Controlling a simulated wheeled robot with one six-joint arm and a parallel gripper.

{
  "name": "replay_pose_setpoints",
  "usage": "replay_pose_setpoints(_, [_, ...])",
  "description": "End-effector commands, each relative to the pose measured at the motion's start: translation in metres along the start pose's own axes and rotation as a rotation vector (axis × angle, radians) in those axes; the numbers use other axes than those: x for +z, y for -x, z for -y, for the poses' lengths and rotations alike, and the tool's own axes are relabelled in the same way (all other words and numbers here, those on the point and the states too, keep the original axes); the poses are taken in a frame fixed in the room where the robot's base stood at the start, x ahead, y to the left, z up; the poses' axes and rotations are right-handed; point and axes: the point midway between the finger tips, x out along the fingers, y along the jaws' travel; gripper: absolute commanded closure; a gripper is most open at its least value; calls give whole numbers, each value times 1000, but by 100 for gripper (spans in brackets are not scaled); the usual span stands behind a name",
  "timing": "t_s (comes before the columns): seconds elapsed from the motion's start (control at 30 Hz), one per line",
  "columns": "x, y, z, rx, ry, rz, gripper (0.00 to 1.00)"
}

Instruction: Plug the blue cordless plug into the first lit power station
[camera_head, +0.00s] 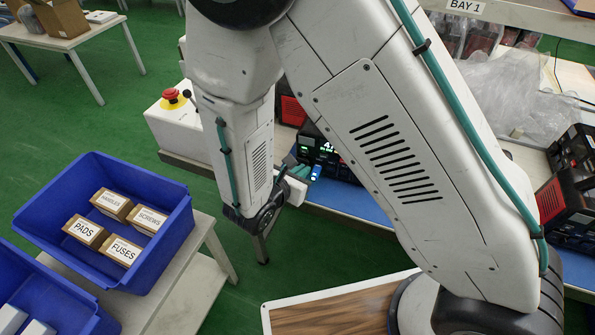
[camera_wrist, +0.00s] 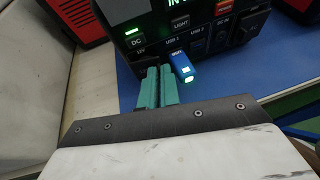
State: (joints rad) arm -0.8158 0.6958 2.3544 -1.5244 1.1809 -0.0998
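The lit power station (camera_head: 325,148) is a black box with a glowing green display on the blue-topped bench; its front panel (camera_wrist: 205,37) fills the top of the wrist view. The blue cordless plug (camera_head: 316,172) sticks out of the panel just below the USB 1 label, its outer end glowing, in the wrist view too (camera_wrist: 183,66). Its seating depth is hidden. My gripper (camera_wrist: 158,72) has teal fingers close together with nothing visible between them. They are just left of the plug; in the head view the gripper (camera_head: 291,163) is in front of the station.
Red-and-black units (camera_head: 551,200) stand on the bench at the right, another (camera_head: 291,110) behind my arm. A white box with a red stop button (camera_head: 172,97) is left of the station. A blue bin (camera_head: 160,253) with small boxes stands on the lower-left table.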

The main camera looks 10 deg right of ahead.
Motion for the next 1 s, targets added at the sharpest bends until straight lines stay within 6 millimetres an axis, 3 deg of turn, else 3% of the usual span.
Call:
replay_pose_setpoints(0.3, [1, 0, 0, 14, 4, 1, 100])
replay_pose_setpoints(0.37, [1, 0, 0, 14, 4, 1, 87])
replay_pose_setpoints(1.0, [-1, 2, -4, -55, -27, 1, 87])
